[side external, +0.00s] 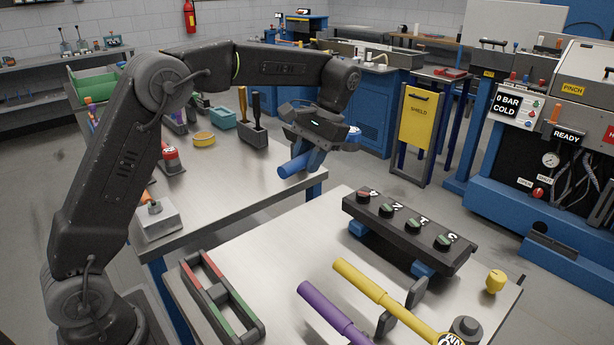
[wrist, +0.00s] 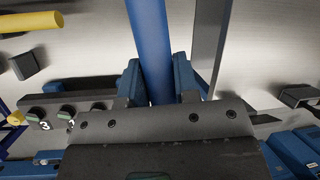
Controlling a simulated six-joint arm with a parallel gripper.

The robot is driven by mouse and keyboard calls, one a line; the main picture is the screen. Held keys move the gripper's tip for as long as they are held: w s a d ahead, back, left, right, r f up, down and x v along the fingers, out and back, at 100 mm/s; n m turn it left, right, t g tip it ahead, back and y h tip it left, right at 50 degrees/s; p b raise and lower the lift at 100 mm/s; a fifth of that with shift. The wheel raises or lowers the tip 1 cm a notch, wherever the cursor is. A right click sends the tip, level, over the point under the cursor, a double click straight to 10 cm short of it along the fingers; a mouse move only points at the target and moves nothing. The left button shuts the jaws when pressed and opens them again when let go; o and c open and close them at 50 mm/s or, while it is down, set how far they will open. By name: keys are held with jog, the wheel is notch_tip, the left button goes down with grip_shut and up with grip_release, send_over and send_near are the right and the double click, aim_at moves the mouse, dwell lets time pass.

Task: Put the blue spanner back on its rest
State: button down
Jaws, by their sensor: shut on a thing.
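The blue spanner (side external: 291,168) is held in my gripper (side external: 308,158), above the metal bench top near a table corner. Its round blue handle sticks out at the lower left in the side view. A blue and white part shows beyond the gripper at right, partly hidden. In the wrist view the blue spanner (wrist: 149,35) runs up from between the two blue fingers of my gripper (wrist: 158,85), which are shut on it. I cannot tell for sure which support is the blue spanner's rest; dark upright brackets (side external: 386,325) stand beside the yellow spanner (side external: 375,288).
A purple handle (side external: 328,309) lies beside the yellow spanner. A black block with numbered knobs (side external: 405,237) stands on blue feet behind them. A red and green frame (side external: 189,275) lies at the front left. A yellow knob (side external: 495,281) stands at right. Bare metal shows between frame and block.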

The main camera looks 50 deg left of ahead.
jog(key=w+d+m+t+y, duration=0.3)
jog(key=d+m+t, duration=0.4)
jog(key=d+m, duration=1.4)
jog(key=shift+n, duration=0.5)
jog(key=f, duration=0.2)
jog(key=d+f, duration=0.1)
jog(key=f, duration=0.2)
jog(key=shift+w+d+f, duration=0.1)
jog(key=shift+w+f, duration=0.05)
jog(key=shift+f, duration=4.35)
jog(key=c, duration=0.8)
grip_release()
